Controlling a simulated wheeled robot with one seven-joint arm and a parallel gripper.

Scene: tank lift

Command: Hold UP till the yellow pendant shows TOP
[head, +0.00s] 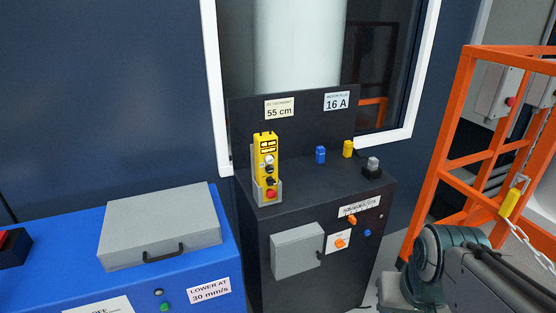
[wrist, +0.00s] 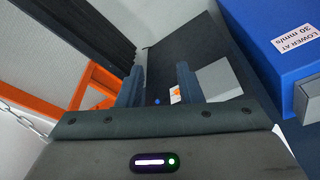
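The yellow pendant (head: 266,158) stands upright in a grey holder (head: 267,192) on top of the black cabinet (head: 310,222) in the head view. It has a small display panel near its top, a light and a black knob or button below, and a red button at the bottom. The display text is too small to read. My gripper (wrist: 160,86) shows in the wrist view with its two fingers apart and nothing between them. It points toward the black cabinet's front and is apart from the pendant. In the head view only my arm shows, at the lower right.
A blue cabinet (head: 200,262) with a grey lidded box (head: 160,228) stands at the left. An orange frame (head: 436,150) with a hanging chain stands at the right. Blue (head: 320,155) and yellow (head: 348,149) plugs sit on the black cabinet's top. A sign (head: 280,109) reads 55 cm.

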